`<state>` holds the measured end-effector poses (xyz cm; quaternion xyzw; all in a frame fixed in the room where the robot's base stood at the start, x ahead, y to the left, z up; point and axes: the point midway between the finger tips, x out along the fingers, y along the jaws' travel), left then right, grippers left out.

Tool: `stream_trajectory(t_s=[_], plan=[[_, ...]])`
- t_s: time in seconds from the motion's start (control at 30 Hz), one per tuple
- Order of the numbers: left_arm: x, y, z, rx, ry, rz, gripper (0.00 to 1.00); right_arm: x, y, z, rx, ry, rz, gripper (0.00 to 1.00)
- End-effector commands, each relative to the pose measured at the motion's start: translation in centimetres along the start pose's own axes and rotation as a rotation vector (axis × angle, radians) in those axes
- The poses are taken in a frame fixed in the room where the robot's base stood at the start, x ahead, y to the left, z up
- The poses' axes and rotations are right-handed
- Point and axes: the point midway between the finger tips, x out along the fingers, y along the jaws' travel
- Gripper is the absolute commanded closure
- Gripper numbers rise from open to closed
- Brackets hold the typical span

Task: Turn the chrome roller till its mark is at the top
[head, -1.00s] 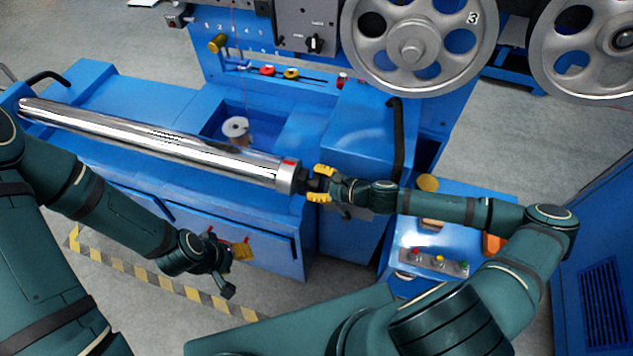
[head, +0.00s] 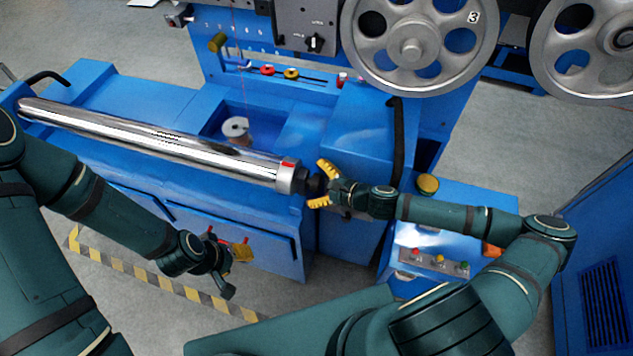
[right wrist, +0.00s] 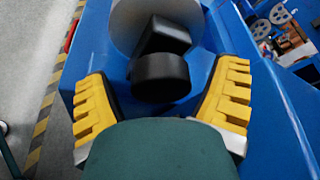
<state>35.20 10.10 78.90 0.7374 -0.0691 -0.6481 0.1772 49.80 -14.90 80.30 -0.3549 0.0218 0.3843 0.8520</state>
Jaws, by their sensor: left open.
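The chrome roller (head: 150,138) lies across the blue machine, from the upper left to the middle. Its right end has a grey collar (head: 284,180) with a red mark (head: 289,163) on the upper part of the rim that shows. A black end piece (head: 309,185) sticks out from the collar; it also shows in the right wrist view (right wrist: 160,76). My right gripper (head: 319,186) is open, its yellow fingers spread apart on either side of the black end piece, with gaps in the right wrist view (right wrist: 165,88). My left gripper (head: 226,256) is open, low in front of the machine.
Large spoked pulleys (head: 410,48) stand at the back right. A small white reel (head: 236,127) sits in a recess behind the roller. A button panel (head: 434,261) is at the right, below my right forearm. Striped floor tape (head: 150,280) runs in front.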

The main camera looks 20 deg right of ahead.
Motion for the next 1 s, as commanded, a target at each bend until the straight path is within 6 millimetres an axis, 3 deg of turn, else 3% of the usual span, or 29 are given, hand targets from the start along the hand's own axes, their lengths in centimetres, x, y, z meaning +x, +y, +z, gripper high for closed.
stream_trajectory(t_s=[0.27,0.7,1.0], plan=[[0.0,0.0,0.0,0.0,0.001,0.0,0.53,-0.8,-0.1,-0.1,0.0,0.001,-0.001,0.14],[0.0,0.0,0.0,0.0,0.0,0.0,0.53,-9.1,-0.1,-0.1,0.0,0.004,-0.001,0.14],[0.0,0.0,0.0,0.0,0.0,0.0,0.53,-11.9,0.0,0.0,0.0,0.001,0.0,0.14]])
